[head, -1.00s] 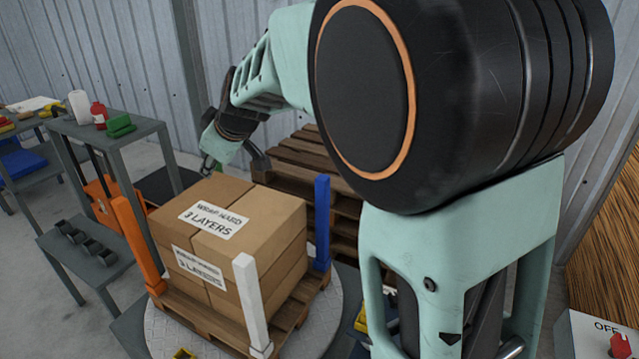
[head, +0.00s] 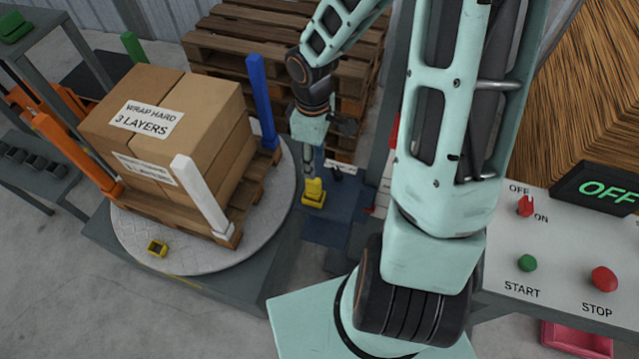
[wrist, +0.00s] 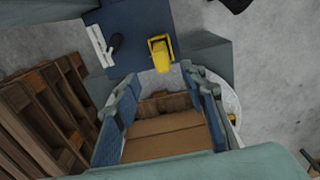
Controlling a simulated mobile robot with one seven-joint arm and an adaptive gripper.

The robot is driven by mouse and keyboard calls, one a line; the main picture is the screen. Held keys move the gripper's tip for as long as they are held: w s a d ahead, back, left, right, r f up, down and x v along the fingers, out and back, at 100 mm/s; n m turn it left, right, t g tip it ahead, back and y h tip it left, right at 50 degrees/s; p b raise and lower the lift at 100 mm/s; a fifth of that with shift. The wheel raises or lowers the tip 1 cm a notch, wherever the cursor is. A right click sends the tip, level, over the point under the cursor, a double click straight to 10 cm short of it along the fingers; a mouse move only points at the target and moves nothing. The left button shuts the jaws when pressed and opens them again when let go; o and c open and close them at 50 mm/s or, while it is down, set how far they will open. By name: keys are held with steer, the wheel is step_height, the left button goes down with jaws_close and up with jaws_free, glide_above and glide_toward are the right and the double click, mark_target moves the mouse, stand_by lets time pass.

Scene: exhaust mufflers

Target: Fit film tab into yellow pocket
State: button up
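A yellow block-like piece (head: 313,192), which looks like the film tab, stands on a blue surface right of the turntable. It also shows in the wrist view (wrist: 160,52), just beyond my fingertips. My gripper (head: 309,172) points down above it in the head view. In the wrist view my gripper (wrist: 161,76) has its two fingers wide apart with nothing between them. A small yellow pocket (head: 157,248) with a dark opening sits on the turntable's near left part. No film strip can be made out.
Stacked cartons (head: 165,115) stand on a pallet on the round turntable (head: 140,228), with white (head: 200,195), blue (head: 262,100) and orange (head: 75,150) posts at its corners. A control panel (head: 560,250) is at right, its display reading OFF. Stacked pallets (head: 250,50) stand behind.

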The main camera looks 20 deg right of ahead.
mark_target(313, 183)
steer(key=f+b, duration=0.1)
steer(key=f, duration=0.9)
steer(key=shift+a+b, duration=0.2)
steer(key=shift+b, duration=0.2)
steer(key=shift+c, duration=0.4)
jaws_close()
